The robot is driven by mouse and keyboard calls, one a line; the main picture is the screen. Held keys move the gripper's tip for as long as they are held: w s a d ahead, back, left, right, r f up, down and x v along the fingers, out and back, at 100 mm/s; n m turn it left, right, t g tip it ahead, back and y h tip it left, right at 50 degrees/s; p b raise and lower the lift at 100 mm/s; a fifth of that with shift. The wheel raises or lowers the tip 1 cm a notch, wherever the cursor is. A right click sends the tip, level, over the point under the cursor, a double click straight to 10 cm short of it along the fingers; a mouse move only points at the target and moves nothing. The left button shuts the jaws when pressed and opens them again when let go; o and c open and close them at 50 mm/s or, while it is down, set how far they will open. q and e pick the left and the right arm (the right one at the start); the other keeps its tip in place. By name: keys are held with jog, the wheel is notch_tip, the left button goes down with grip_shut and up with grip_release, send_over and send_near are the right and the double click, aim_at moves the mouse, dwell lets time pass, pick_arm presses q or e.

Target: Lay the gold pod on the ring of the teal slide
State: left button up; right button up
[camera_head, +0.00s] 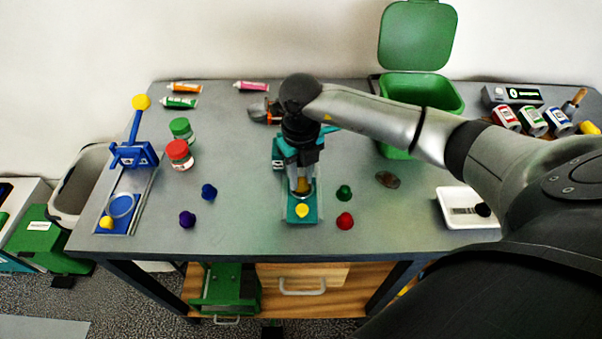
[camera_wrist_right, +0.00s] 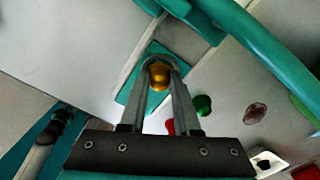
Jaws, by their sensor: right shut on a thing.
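The gold pod (camera_head: 303,186) is between the fingertips of my right gripper (camera_head: 301,190), which is shut on it. The pod also shows in the right wrist view (camera_wrist_right: 159,77), held at the fingertips. The pod is over the slide's ring area; the fingers and pod hide most of the ring. I cannot tell whether the pod touches it. The teal frame (camera_head: 279,152) stands just behind, partly hidden by my arm. My left gripper is not in view.
Green (camera_head: 344,192) and red (camera_head: 345,221) pods lie right of the slide; blue (camera_head: 209,191) and purple (camera_head: 187,219) ones lie left. A blue press with its own slide (camera_head: 143,190) stands at the left. A white scale (camera_head: 451,196) and green bin (camera_head: 436,90) are right.

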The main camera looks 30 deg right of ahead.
dwell(0.9)
jog(key=o, duration=1)
jog(key=shift+r+p, duration=3)
jog(key=shift+r, duration=0.5)
jog(key=shift+f, duration=0.1)
